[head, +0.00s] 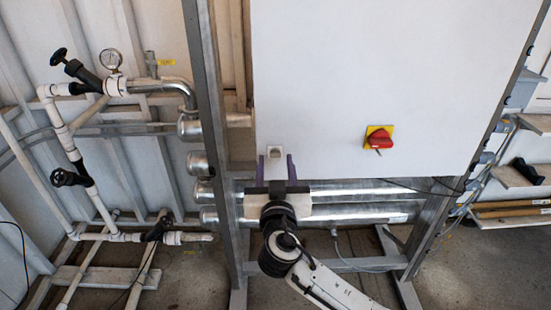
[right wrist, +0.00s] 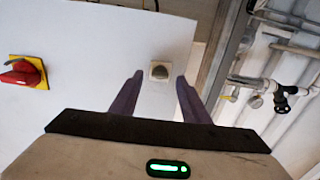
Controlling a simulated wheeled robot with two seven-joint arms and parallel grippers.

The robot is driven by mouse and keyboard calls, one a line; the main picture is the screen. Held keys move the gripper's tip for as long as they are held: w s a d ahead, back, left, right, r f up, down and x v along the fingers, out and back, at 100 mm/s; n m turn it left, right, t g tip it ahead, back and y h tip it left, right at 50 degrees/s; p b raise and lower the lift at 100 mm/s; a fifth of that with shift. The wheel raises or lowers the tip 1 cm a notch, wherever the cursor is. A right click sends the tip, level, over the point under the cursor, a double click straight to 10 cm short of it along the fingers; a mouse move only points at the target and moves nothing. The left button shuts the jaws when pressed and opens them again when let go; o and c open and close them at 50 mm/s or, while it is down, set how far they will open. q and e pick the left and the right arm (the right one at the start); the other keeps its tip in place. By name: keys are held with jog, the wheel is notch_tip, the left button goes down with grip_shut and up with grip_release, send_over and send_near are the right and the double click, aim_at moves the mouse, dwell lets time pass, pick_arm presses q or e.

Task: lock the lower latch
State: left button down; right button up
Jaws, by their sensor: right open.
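The lower latch (head: 274,152) is a small pale square with a darker round centre near the lower left corner of the white cabinet (head: 330,80). It also shows in the right wrist view (right wrist: 159,71), just beyond the fingertips and between them. My right gripper (head: 276,158) is open, with its two purple fingers on either side of the latch in the head view. In the right wrist view the gripper (right wrist: 159,80) has nothing between its fingers. I cannot tell whether the fingers touch the cabinet. My left gripper is in neither view.
A red rotary switch on a yellow plate (head: 379,139) sits right of the latch on the cabinet face. A grey metal frame post (head: 206,100) stands left of the cabinet. Silver tubes (head: 350,212) run below it. White pipes with valves (head: 75,150) stand at the left.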

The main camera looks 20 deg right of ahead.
jog(key=shift+w+d, duration=0.2)
jog(key=shift+w, duration=0.45)
jog(key=c, duration=1.1)
jog(key=shift+o, duration=0.2)
